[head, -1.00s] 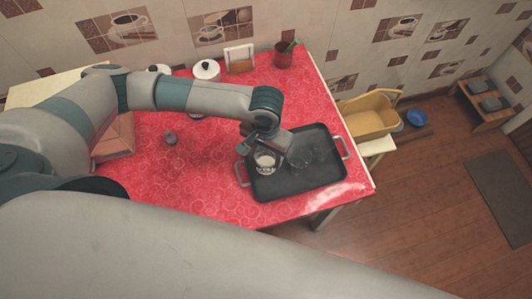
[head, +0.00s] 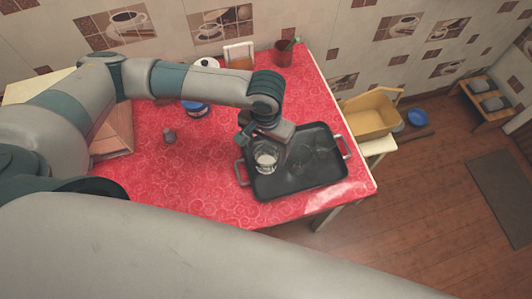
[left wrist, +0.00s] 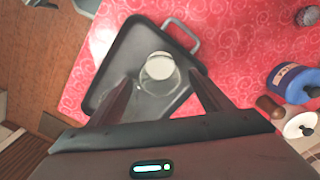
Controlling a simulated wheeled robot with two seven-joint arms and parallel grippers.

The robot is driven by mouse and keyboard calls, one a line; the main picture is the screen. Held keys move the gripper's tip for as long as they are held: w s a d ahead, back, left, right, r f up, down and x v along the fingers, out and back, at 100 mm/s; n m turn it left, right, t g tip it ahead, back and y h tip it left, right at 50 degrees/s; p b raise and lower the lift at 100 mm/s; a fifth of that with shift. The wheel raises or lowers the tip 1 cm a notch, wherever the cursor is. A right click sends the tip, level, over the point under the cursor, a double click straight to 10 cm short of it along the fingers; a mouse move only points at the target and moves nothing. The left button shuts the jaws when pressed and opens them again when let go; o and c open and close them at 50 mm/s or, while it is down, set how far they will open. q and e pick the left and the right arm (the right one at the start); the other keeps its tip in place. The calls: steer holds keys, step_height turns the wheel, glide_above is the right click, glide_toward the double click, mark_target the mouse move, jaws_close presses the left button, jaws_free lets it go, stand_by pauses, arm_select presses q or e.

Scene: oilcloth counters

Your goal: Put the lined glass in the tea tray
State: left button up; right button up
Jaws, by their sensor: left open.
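A clear glass (head: 265,162), pale at its base, stands upright in the dark tea tray (head: 275,188), near the tray's left end. Its lines are too small to make out. It also shows in the left wrist view (left wrist: 159,70), inside the tray (left wrist: 108,62) near a handle. My left gripper (head: 256,142) is just above and behind the glass in the head view. In the left wrist view its fingers (left wrist: 163,80) are spread wide, with the glass beyond and between them, apart from both. My right gripper is not in view.
The counter's front left is clear.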

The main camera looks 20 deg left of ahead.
arm_select(q)
step_height(320, 180, up, 9)
steer(key=b, duration=0.3)
steer(key=shift+f, duration=0.2)
stand_by(0.6)
